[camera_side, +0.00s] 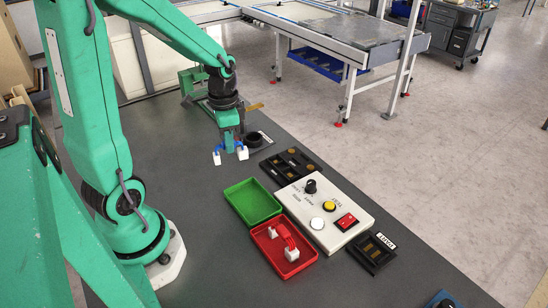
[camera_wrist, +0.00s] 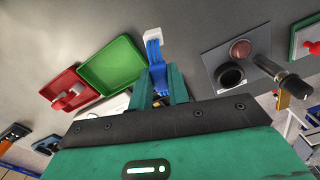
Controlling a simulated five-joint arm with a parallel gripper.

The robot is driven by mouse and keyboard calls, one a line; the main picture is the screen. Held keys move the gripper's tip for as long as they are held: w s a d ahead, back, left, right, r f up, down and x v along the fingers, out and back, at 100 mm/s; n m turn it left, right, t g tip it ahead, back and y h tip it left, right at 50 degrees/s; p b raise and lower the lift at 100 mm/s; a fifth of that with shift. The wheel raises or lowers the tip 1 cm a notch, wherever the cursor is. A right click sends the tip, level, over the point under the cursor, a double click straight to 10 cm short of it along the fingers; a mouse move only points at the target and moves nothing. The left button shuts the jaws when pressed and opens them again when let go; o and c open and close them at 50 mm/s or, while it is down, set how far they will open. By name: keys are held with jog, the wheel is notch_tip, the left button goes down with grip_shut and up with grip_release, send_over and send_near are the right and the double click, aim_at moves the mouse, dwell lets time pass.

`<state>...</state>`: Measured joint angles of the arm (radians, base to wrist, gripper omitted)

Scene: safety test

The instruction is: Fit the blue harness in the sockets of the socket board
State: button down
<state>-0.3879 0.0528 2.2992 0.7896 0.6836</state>
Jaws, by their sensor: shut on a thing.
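My gripper (camera_side: 229,146) is shut on the blue harness (camera_side: 241,148) and holds it above the grey table, behind the green tray. White connectors (camera_side: 217,158) hang at both sides of the gripper in the side view. In the wrist view, the blue harness (camera_wrist: 155,58) shows between the fingers (camera_wrist: 161,88), with one white connector (camera_wrist: 153,35) at its far end. A black board with several gold-coloured patches (camera_side: 291,167) lies behind the white panel. A smaller black block with gold slots and a white label (camera_side: 371,253) lies to its right. I cannot tell which is the socket board.
The green tray (camera_side: 231,205) is empty. The red tray (camera_side: 268,259) beside it holds a red harness (camera_side: 285,238) with white ends. A white control panel (camera_side: 303,206) with knob and buttons stands right of the trays. A black round cup (camera_side: 254,139) sits close behind my gripper.

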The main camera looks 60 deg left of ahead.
jog(key=w+d+m, duration=0.2)
jog(key=w+m, duration=0.4)
jog(key=m, duration=0.1)
jog(key=w+d+r+m, duration=0.1)
jog(key=w+d+m, duration=0.2)
jog(key=w+m, duration=0.4)
jog(key=shift+w+d+r+m, duration=0.2)
jog(key=shift+w+r+m, duration=0.05)
jog(key=shift+r+m, duration=0.05)
jog(key=shift+f, duration=0.2)
jog(key=shift+f, duration=2.55)
jog(key=shift+f, duration=0.95)
dwell(0.6)
jog(key=c, duration=0.9)
grip_release()
jog(key=shift+o, duration=0.2)
jog(key=shift+r, duration=0.1)
notch_tip(320, 180, up, 7)
dwell(0.5)
